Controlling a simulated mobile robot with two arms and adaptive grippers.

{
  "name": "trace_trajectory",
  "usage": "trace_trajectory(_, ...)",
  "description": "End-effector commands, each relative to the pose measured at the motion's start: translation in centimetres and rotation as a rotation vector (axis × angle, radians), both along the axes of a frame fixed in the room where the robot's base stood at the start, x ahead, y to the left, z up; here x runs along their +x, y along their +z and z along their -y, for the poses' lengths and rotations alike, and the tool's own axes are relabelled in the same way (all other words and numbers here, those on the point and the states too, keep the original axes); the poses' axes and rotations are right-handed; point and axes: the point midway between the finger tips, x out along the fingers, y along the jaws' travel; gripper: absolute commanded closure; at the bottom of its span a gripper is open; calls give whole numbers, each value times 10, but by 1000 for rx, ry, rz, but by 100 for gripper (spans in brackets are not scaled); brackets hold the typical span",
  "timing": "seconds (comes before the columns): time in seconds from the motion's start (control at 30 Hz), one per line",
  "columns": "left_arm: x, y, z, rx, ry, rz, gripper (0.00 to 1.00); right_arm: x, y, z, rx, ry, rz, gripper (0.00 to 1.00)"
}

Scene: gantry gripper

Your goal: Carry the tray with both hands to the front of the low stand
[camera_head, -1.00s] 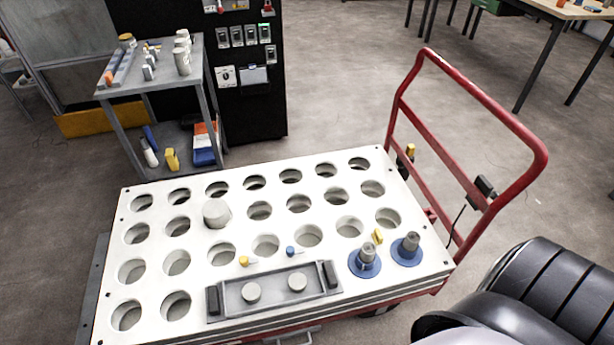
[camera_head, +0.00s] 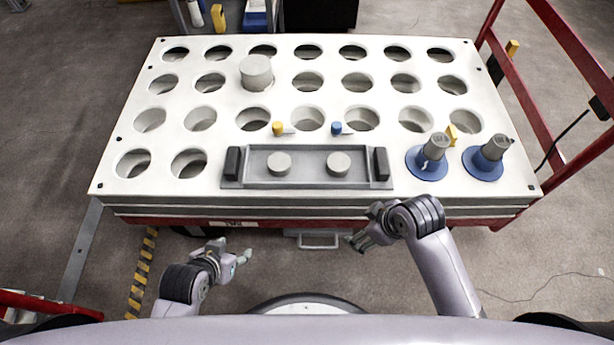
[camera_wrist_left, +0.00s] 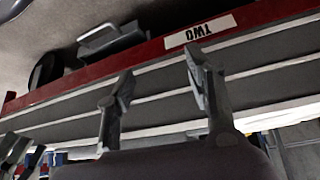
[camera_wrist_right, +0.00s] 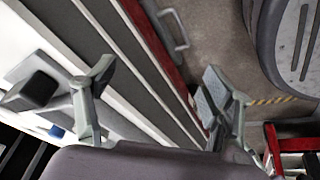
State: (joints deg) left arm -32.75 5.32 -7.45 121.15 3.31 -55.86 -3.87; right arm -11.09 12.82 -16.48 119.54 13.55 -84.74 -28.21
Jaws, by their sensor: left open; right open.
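The grey rectangular tray (camera_head: 308,165) lies at the front middle of a white, holed slab (camera_head: 465,212). It has a black handle at each end, left (camera_head: 232,163) and right (camera_head: 381,164), and two pale cylinders (camera_head: 279,163) inside. My left gripper (camera_head: 236,252) is open and empty, in front of and below the slab's front edge; the left wrist view shows its spread fingers (camera_wrist_left: 160,82). My right gripper (camera_head: 364,225) is open and empty near that edge, in front of the right handle; its fingers are apart in the right wrist view (camera_wrist_right: 160,80). I cannot single out a separate low stand.
The slab rests on a red-framed cart with a red handle (camera_head: 570,40) at the right. Two blue-based grey pieces (camera_head: 488,158) stand right of the tray. Yellow (camera_head: 278,128) and blue (camera_head: 337,128) pegs lie behind it. A cylinder (camera_head: 256,72) stands farther back.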

Motion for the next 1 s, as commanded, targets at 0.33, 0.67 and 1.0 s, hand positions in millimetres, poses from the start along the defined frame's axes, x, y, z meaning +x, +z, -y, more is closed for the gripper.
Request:
trace_trajectory(0.33, 39, 21, 17, -91, 2, 362, 52, 61, 58, -30, -203, 872, 162, 25)
trace_trajectory(0.67, 54, 56, 3, -123, 117, 819, 52, 130, 149, 16, -522, 1860, 166, 25)
trace_trajectory(1.0, 44, 72, -14, -100, 197, 1003, 52, 149, 197, 48, -580, 2204, 125, 25)
